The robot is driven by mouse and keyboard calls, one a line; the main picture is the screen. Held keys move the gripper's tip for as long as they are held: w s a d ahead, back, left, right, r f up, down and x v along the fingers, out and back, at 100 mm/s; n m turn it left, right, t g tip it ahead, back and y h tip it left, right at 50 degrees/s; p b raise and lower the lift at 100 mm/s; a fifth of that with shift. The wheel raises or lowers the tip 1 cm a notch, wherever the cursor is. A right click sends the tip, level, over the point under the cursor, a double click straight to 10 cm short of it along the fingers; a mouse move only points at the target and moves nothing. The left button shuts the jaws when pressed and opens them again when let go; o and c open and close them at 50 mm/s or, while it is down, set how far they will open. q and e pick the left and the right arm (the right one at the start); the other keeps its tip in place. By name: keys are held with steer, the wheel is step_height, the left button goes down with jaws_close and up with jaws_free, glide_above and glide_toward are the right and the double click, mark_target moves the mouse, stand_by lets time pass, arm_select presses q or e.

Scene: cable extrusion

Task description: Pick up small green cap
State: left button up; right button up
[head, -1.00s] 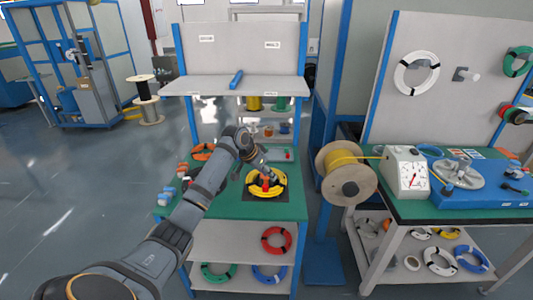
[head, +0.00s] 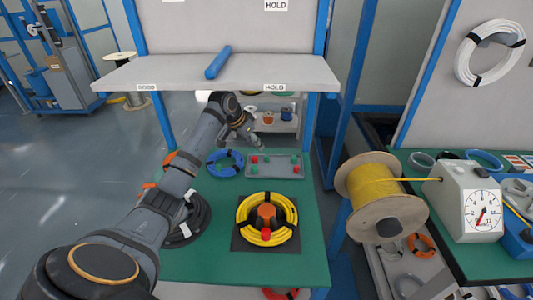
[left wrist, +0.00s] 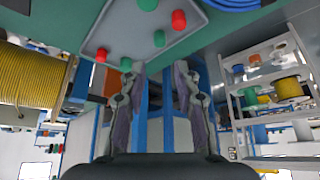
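The small caps lie in a shallow grey tray (head: 248,174) at the back of the green table. Several green and red caps are in it, among them a green cap (left wrist: 159,38) and a red cap (left wrist: 179,19) in the left wrist view, where the tray appears upside down at the top. My left gripper (head: 258,143) is by the tray's far edge, above it and apart from the caps. In the left wrist view its two fingers (left wrist: 160,75) stand apart with nothing between them. My right gripper is not in view.
A yellow cable coil (head: 245,216) with an orange hub lies on a dark mat in front of the tray. A blue coil (head: 225,163) lies left of the tray. A shelf (head: 190,72) overhangs behind. A yellow spool (head: 375,188) stands to the right.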

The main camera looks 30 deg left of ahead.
mark_target(269, 160)
arm_select(q)
steer(key=x, duration=0.5)
steer(key=shift+f, duration=0.1)
steer(key=shift+w+d+f, duration=0.2)
steer(key=shift+w+f, duration=0.1)
steer(key=shift+f, duration=0.25)
steer(key=x, duration=0.4)
steer(key=shift+a, duration=0.15)
steer(key=shift+r, duration=0.1)
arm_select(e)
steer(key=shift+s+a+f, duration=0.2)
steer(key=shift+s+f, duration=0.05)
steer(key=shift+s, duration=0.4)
arm_select(q)
steer(key=shift+c, duration=0.2)
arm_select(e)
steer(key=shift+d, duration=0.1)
arm_select(q)
steer(key=c, duration=0.4)
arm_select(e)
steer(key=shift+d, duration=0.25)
